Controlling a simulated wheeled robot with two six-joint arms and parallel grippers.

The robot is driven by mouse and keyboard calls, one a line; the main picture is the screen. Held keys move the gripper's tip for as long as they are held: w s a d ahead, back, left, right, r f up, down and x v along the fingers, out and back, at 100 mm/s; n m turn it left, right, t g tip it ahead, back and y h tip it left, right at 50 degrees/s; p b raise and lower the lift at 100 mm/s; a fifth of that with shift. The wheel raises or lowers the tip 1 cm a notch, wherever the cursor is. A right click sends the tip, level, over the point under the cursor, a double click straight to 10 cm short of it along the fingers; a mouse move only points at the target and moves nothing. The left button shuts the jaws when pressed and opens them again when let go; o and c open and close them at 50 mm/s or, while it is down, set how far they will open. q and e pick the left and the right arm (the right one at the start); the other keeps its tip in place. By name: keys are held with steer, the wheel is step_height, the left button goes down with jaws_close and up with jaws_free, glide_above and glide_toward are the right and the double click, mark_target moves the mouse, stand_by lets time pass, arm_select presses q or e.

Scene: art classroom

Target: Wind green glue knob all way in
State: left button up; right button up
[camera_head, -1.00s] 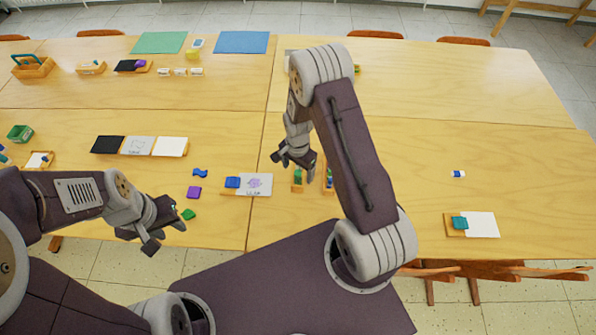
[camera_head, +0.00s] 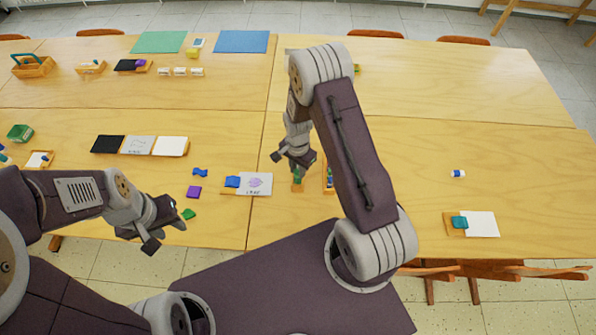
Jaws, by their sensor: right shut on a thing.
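A small green glue stick (camera_head: 297,177) stands in a small wooden holder (camera_head: 298,188) near the middle of the table's front part. My right gripper (camera_head: 297,167) is directly above it, pointing down, with its fingers at the top of the green glue. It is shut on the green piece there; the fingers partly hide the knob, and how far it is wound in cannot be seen.
A second wooden holder (camera_head: 328,187) with blue and green items stands just right, partly behind my right arm. A tray with a blue block and a drawing card (camera_head: 256,184) lies to the left. Purple (camera_head: 194,192) and blue (camera_head: 200,172) pieces lie further left.

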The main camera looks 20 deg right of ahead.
steer(key=n, duration=1.1)
steer(key=shift+p, duration=0.3)
steer(key=o, duration=1.6)
steer(key=shift+o, duration=0.2)
steer(key=m, duration=1.1)
